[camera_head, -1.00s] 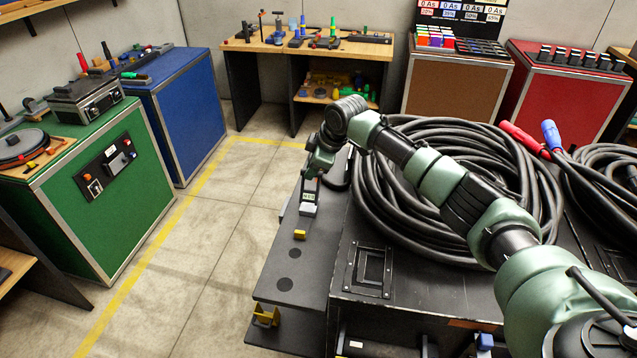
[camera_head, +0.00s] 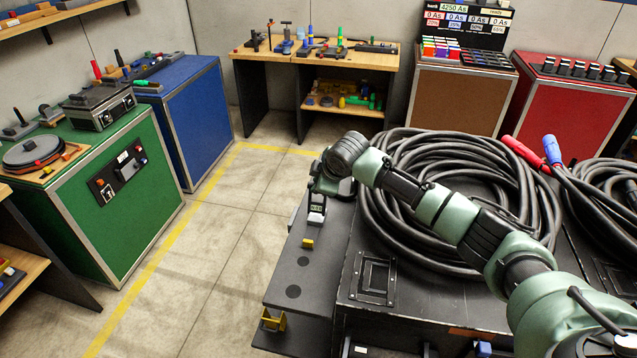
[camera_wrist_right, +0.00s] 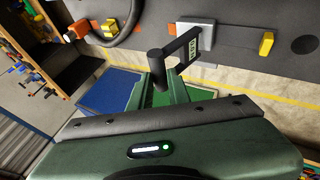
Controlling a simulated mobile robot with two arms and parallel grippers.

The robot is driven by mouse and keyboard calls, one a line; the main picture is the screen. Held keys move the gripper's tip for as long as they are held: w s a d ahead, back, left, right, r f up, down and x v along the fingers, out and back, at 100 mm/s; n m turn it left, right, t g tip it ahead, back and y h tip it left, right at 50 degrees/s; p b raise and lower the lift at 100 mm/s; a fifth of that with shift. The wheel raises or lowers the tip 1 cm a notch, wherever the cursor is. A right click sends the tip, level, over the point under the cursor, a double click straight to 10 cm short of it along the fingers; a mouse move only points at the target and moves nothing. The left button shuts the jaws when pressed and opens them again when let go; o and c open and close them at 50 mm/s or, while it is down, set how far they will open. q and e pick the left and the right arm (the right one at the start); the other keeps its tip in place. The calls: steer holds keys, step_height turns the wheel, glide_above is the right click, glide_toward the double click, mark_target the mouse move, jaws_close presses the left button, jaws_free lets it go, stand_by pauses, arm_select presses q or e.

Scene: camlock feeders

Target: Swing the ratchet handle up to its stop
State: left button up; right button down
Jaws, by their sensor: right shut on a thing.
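The ratchet handle (camera_wrist_right: 178,48) is a dark bar with a round black grip (camera_wrist_right: 157,68) and a small lit display (camera_wrist_right: 193,47). In the right wrist view it stands out from a pale grey block (camera_wrist_right: 207,36) on the dark panel. My right gripper (camera_wrist_right: 158,84) has its green fingers either side of the grip and is shut on it. In the head view the display (camera_head: 317,208) and pale block (camera_head: 316,219) show just below my right wrist; the fingertips are hard to make out there. My left gripper is not in view.
A yellow block (camera_head: 307,243) sits on the dark panel (camera_head: 284,271) near the pale block. Open floor (camera_head: 222,240) lies left of the panel, toward a green cabinet (camera_head: 130,215).

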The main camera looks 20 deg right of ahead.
steer(key=shift+s+a+f, duration=0.15)
steer(key=shift+s+f, duration=0.05)
steer(key=shift+f, duration=0.25)
steer(key=c, duration=1.3)
jaws_free()
steer(key=shift+w+r, duration=0.1)
steer(key=shift+r, duration=0.05)
steer(key=shift+b+v, duration=0.95)
steer(key=shift+v, duration=2.9)
